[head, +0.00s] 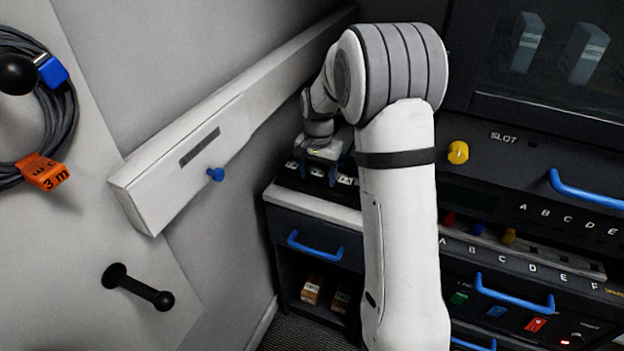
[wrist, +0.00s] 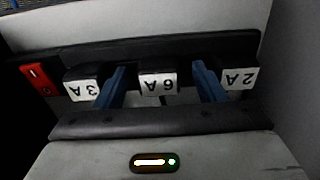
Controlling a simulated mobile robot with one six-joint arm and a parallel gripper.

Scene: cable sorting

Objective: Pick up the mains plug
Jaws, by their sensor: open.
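In the wrist view, a dark strip holds a row of black plug-like blocks with upside-down white labels. The middle block, its label reading like 6 A (wrist: 157,85), sits between the two blue fingers of my gripper (wrist: 159,68). The gripper is open, and I cannot tell whether a finger touches the block. Blocks labelled 3 A (wrist: 82,91) and 2 A (wrist: 238,78) sit outside the fingers. In the head view my gripper (head: 319,170) is low over the labelled strip (head: 289,178) on the cabinet top. I cannot tell for sure which block is the mains plug.
A red switch (wrist: 38,77) is at the strip's left end. The strip lies on a cabinet with a blue drawer handle (head: 315,246). A dark equipment rack (head: 540,190) stands close at right. A coiled cable (head: 62,120) and a black peg (head: 140,288) are on the left panel.

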